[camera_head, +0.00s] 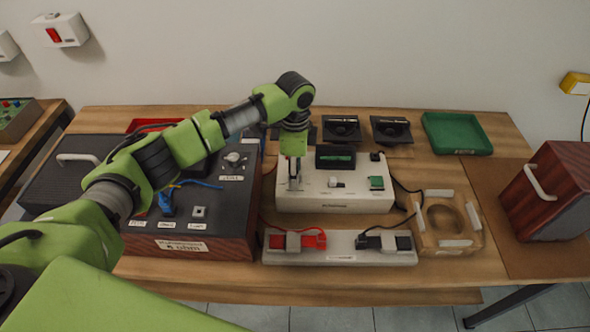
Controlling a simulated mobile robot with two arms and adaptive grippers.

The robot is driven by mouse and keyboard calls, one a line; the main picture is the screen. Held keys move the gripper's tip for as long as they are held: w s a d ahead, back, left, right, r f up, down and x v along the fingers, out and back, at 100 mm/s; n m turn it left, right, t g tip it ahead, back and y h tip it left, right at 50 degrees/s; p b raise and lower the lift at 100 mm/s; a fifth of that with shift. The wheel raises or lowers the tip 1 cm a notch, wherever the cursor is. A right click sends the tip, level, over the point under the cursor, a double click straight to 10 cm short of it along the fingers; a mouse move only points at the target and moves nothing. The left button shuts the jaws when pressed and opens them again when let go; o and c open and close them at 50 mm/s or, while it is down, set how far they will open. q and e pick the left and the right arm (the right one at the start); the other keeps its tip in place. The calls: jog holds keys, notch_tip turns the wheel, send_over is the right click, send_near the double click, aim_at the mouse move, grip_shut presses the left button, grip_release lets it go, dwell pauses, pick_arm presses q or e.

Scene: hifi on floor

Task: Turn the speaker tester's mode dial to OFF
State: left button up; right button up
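The white speaker tester (330,204) sits on the wooden table, with a dark display (335,157) on its back part. A small switch-like control (336,182) and a green part (377,183) are on its top face. My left gripper (295,184) points down over the left part of the tester's top. Its fingers look close to the panel, but I cannot tell whether they touch it. The mode dial cannot be made out clearly and may be hidden behind the gripper. Whether the fingers are open or shut is too small to tell. My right gripper is not in view.
A white rail (340,257) with red and black clips lies in front of the tester. A dark speaker cabinet (190,225) stands at left, a wooden ring fixture (444,222) at right. A green tray (456,133) and black drivers (341,129) lie behind. Another cabinet (550,190) stands far right.

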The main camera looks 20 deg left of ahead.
pick_arm(q)
jog(key=c, duration=0.4)
grip_shut()
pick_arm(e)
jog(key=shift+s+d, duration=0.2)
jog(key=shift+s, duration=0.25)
pick_arm(q)
jog(key=shift+r+p, duration=0.15)
jog(key=shift+p, duration=0.4)
jog(key=n+p, duration=0.5)
jog(key=p, duration=0.1)
jog(key=shift+r+n+p, duration=0.1)
jog(key=shift+n+p, duration=0.2)
jog(key=shift+p, duration=0.05)
jog(key=shift+n+p, duration=1.4)
jog(key=shift+n, duration=0.3)
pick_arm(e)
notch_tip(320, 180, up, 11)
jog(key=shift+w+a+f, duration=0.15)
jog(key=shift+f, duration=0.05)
pick_arm(q)
jog(key=shift+f, duration=0.2)
